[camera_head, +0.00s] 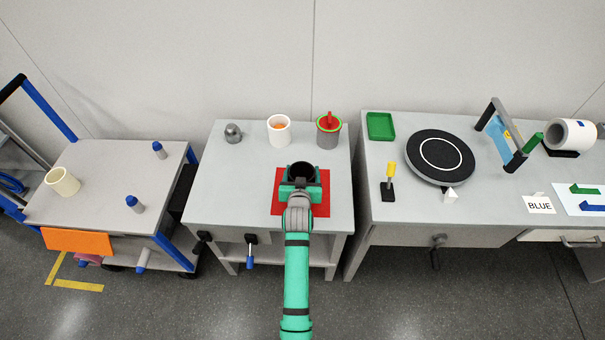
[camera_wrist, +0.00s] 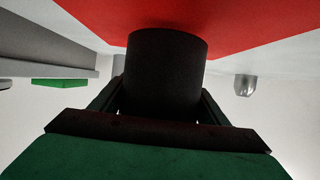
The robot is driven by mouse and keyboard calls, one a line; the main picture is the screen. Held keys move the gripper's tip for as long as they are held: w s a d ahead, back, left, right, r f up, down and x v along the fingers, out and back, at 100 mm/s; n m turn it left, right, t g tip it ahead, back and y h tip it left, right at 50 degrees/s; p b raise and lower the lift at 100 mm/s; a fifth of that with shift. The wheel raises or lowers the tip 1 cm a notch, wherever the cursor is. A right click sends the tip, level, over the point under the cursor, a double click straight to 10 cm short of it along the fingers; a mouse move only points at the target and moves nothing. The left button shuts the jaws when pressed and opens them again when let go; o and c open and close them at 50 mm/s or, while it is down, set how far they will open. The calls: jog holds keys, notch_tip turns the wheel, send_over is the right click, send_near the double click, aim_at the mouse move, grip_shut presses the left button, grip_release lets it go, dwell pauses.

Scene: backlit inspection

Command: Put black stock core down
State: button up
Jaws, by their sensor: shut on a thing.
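The black stock core (camera_head: 301,172) is a dark, hollow cylinder at the middle table, over the red mat (camera_head: 318,204). My gripper (camera_head: 300,187) is shut on it, with a finger on each side. In the wrist view the core (camera_wrist: 166,75) fills the middle between my fingers (camera_wrist: 163,108), and one end meets the red mat (camera_wrist: 240,25) in the picture. I cannot tell whether it touches the mat or is slightly above it. The core looks upright. My gripper hides part of the mat in the head view.
Behind the mat stand a grey domed piece (camera_head: 233,133), a white cup (camera_head: 279,130) and a grey can with a red and green top (camera_head: 328,132). The right table holds a black turntable (camera_head: 440,157) and a green tray (camera_head: 380,126). The middle table's left part is clear.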

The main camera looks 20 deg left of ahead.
jog(key=shift+f, duration=0.35)
jog(key=shift+f, duration=0.15)
jog(key=o, duration=1.1)
jog(key=shift+o, duration=0.2)
